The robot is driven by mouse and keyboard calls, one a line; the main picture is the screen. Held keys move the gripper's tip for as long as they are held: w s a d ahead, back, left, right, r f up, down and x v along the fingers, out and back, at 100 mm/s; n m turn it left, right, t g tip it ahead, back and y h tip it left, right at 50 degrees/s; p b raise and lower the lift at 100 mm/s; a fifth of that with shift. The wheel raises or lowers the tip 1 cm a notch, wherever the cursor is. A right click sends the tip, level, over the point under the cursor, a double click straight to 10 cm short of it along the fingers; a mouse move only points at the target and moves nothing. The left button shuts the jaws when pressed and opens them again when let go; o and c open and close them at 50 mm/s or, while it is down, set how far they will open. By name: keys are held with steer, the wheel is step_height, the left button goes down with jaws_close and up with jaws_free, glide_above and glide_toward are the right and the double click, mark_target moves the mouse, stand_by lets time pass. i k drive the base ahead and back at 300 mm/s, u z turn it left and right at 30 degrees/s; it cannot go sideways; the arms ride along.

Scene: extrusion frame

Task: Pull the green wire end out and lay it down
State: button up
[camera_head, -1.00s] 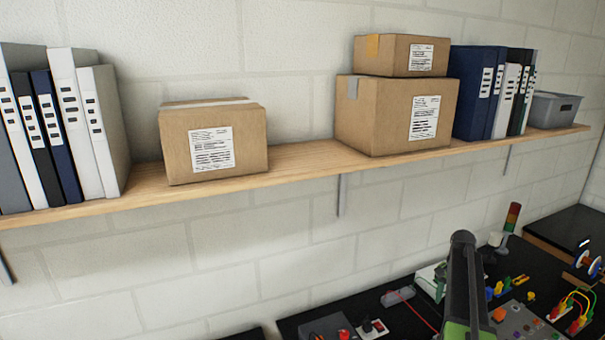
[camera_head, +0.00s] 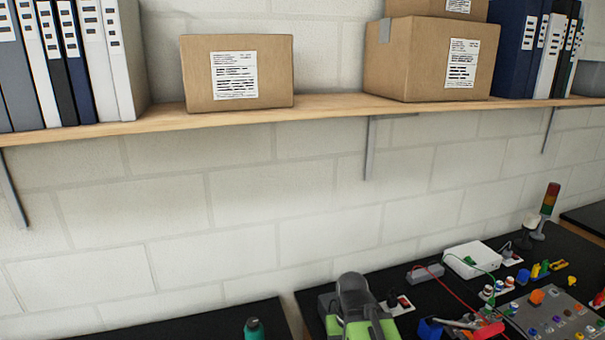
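A thin green wire (camera_head: 497,270) arcs from the white box (camera_head: 474,259) on the black bench at the lower right. It curves down toward a small block with round coloured terminals (camera_head: 497,291). Its ends are too small to tell whether they are seated. My arm's dark and green link shows at the bottom edge, left of the white box. My gripper cannot be made out in this view.
A red wire (camera_head: 440,288) runs across the bench. A grey control panel (camera_head: 556,318) with coloured knobs and a signal tower (camera_head: 549,199) stand at the right. A wall shelf (camera_head: 330,106) with cartons and binders hangs above. A teal bottle (camera_head: 254,329) stands lower left.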

mark_target(492, 301)
steer(key=u, duration=0.3)
steer(key=k, duration=2.5)
steer(key=z, duration=0.8)
steer(key=i, duration=1.65)
steer(key=z, duration=0.05)
